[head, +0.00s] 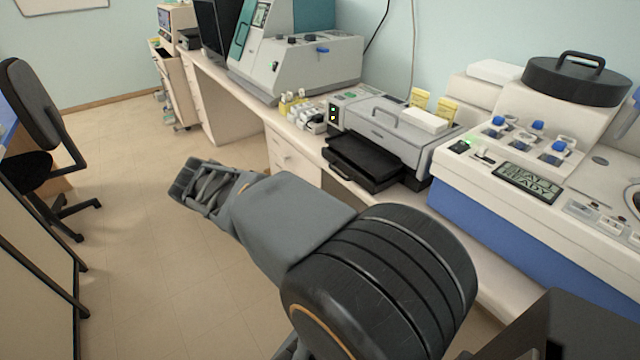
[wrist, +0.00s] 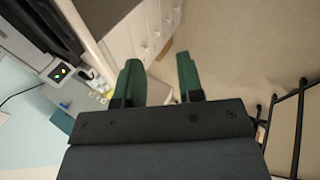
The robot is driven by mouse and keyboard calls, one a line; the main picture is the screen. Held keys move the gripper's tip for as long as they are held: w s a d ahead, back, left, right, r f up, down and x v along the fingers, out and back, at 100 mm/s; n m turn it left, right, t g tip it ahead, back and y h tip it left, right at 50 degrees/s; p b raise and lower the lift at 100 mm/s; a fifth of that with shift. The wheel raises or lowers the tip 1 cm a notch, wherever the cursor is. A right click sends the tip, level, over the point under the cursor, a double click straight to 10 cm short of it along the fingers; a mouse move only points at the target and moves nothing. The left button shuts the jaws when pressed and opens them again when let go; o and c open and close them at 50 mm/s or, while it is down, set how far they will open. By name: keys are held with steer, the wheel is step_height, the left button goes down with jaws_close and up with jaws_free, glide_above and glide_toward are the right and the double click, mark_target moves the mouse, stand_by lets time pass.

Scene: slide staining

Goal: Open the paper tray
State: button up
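The grey printer (head: 385,130) stands on the bench right of centre in the head view. Its black paper tray (head: 362,165) juts out from the lower front, over the bench edge. In the wrist view, the printer's panel with small lights (wrist: 60,73) shows at the left, with black tray parts (wrist: 50,25) at the top left. My gripper (head: 190,182) is left of the tray in the head view, over the floor in front of the bench, apart from the tray. In the wrist view its two green fingers (wrist: 158,72) are spread with nothing between them.
A staining machine (head: 510,180) stands right of the printer, and small bottles (head: 300,108) stand to its left. A large analyser (head: 300,65) is further back. White drawers (head: 290,160) are under the bench. A chair (head: 40,120) is at the left; the floor between is clear.

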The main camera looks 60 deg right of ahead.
mark_target(334, 171)
steer(key=d+f+g+h+b, duration=0.1)
steer(key=d+f+h+b, duration=0.1)
steer(key=d, duration=0.7)
steer(key=d+f+m+g+h+b, duration=0.1)
steer(key=d+f+g+h+b, duration=0.1)
steer(key=d, duration=0.8)
steer(key=d+f+m+g+h+b, duration=0.1)
steer(key=d+h+b, duration=0.3)
steer(key=d, duration=0.5)
steer(key=shift+s+d+f+g+h+b, duration=0.3)
steer(key=shift+s+d+f+g+b, duration=0.1)
steer(key=shift+g+b, duration=0.15)
steer(key=shift+x, duration=0.85)
jaws_close()
